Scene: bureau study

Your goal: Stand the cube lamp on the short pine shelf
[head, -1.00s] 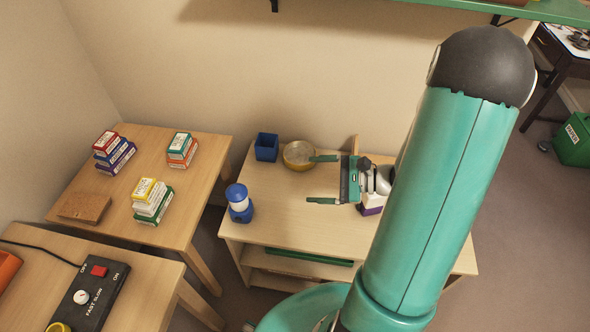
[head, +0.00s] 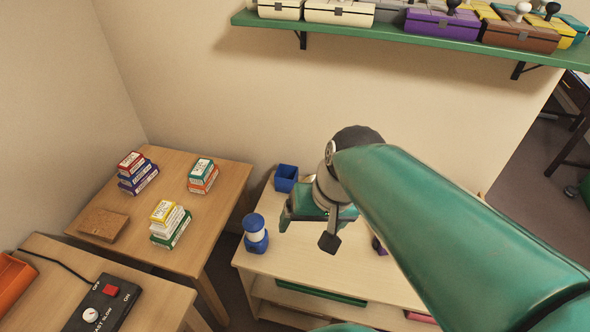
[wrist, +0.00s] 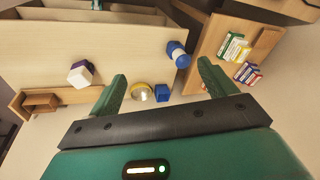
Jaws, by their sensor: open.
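The cube lamp, a white cube with a purple part (wrist: 80,73), stands on the light wooden unit (wrist: 90,45), left of my gripper (wrist: 160,78) in the wrist view. In the head view only a purple sliver (head: 378,246) shows beside my arm. A narrow wooden ledge (wrist: 72,97), seemingly the short pine shelf, runs along the wall in the wrist view. A brown block (wrist: 40,102) sits at its left end. My arm hides it in the head view. My gripper is open and empty, above the wooden unit and apart from the lamp.
A table with stacked boxes (head: 170,222) is at left. A green wall shelf (head: 400,38) with several boxes hangs above.

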